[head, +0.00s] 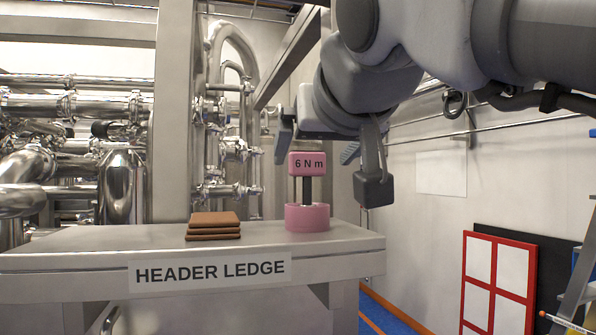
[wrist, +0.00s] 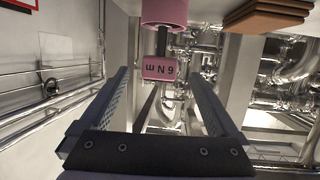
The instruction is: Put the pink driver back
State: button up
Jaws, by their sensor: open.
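The pink driver (head: 307,164) stands upright on the ledge, with a pink block head marked "6 N m" on a dark shaft. The shaft rises from a round pink base (head: 307,217). In the wrist view the driver's head (wrist: 159,68) shows upside down, with the base (wrist: 164,12) at the top edge. My gripper (head: 328,172) is open and empty beside the driver's head. In the wrist view the head appears between the fingertips (wrist: 160,76), with gaps on both sides; I cannot tell whether it is between them in depth.
The grey ledge (head: 110,240) carries a sign reading "HEADER LEDGE" (head: 210,271). A stack of brown tiles (head: 213,226) lies left of the pink base. A metal post (head: 172,110) and steel pipes stand behind. A red-framed panel (head: 497,285) and a ladder (head: 582,270) are at the right.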

jog(key=shift+v, duration=1.7)
